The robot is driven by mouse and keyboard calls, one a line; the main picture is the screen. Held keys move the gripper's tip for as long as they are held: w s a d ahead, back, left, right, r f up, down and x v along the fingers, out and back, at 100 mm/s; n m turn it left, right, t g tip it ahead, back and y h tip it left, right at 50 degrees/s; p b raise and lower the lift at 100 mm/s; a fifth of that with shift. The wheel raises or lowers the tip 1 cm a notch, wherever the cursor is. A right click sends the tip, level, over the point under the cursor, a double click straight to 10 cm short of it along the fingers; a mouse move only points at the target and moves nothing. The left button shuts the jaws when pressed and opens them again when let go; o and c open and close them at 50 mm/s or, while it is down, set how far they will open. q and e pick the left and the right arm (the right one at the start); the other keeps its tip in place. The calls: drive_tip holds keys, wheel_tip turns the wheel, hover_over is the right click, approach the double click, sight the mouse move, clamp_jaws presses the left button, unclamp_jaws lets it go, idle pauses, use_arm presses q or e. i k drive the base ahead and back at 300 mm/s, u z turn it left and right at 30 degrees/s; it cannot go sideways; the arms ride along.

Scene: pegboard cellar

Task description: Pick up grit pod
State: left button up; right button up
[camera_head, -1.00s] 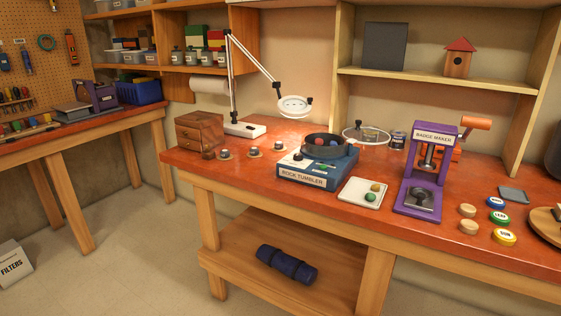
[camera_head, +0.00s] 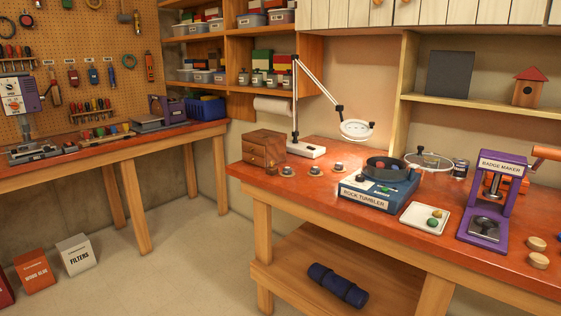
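No thing here is legibly marked as a grit pod. Several small round pieces stand in a row on the orange-red bench top between the wooden drawer box and the rock tumbler (camera_head: 379,190). One is a small dark brown piece (camera_head: 272,171) by the box. Others have grey tops on pale round bases: a left one (camera_head: 287,171), a middle one (camera_head: 314,170) and a right one (camera_head: 339,167). Their labels are too small to read, so I cannot tell which is the grit pod. Neither of my grippers is in view.
The wooden drawer box (camera_head: 264,148) and white lamp (camera_head: 307,151) stand behind the row. A white tray (camera_head: 410,220) with coloured stones and a purple badge maker (camera_head: 484,228) are to the right. Floor is open left of the bench; boxes (camera_head: 77,255) stand at far left.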

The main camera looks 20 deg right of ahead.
sight(338, 166)
drive_tip(key=u, duration=0.25)
drive_tip(key=i, duration=1)
drive_tip(key=z, duration=0.3)
